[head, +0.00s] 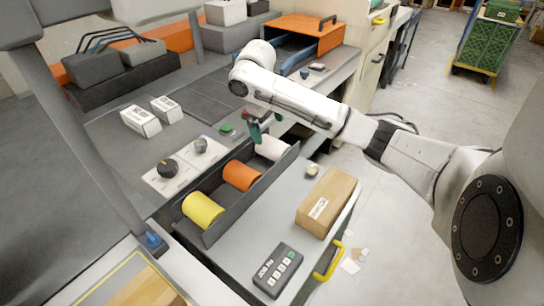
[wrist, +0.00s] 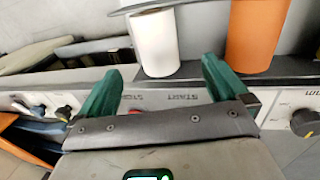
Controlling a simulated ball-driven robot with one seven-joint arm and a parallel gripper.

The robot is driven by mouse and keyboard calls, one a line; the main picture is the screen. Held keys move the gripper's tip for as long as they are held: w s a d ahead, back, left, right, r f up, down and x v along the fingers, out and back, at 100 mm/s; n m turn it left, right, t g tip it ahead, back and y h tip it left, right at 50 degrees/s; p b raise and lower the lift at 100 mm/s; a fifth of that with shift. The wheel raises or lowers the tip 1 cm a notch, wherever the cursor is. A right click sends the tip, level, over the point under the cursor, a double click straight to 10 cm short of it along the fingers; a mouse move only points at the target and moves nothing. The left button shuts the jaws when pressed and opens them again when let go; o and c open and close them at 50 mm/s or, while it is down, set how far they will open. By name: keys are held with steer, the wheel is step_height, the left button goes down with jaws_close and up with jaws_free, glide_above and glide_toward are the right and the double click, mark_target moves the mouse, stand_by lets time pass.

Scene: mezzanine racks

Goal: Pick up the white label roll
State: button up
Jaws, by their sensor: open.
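The white label roll (head: 271,147) lies at the far end of a dark grey tray (head: 222,232), beyond an orange roll (head: 241,176) and a yellow roll (head: 203,211). My gripper (head: 258,131) is at the far end of the tray, close to the white roll. In the wrist view the white roll (wrist: 158,42) stands just past the green fingertips, between their lines. My gripper (wrist: 162,65) is open and empty, with a finger on either side. The orange roll (wrist: 257,35) is right of the right finger. Any contact cannot be told.
A control panel with dark knobs (head: 167,168) and a green button (head: 227,129) runs beside the tray. A cardboard box (head: 326,202) and a grey keypad (head: 277,270) lie on the near worktop. Two white boxes (head: 141,121) stand further left.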

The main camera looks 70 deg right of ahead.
mark_target(273, 143)
steer(key=f, duration=0.4)
steer(key=d+f, duration=0.1)
steer(key=f, duration=0.1)
steer(key=shift+s, duration=0.2)
steer(key=shift+s+d+f, duration=0.1)
steer(key=shift+d+f, duration=0.2)
steer(key=shift+f, duration=0.6)
steer(key=shift+s+d+f, duration=0.1)
steer(key=shift+d+f, duration=0.15)
steer(key=shift+f, duration=0.7)
steer(key=shift+s+d+f, duration=0.1)
steer(key=shift+d+f, duration=0.2)
steer(key=shift+f, duration=0.6)
steer(key=shift+c, duration=0.4)
steer(key=c, duration=1.1)
steer(key=shift+r, duration=0.1)
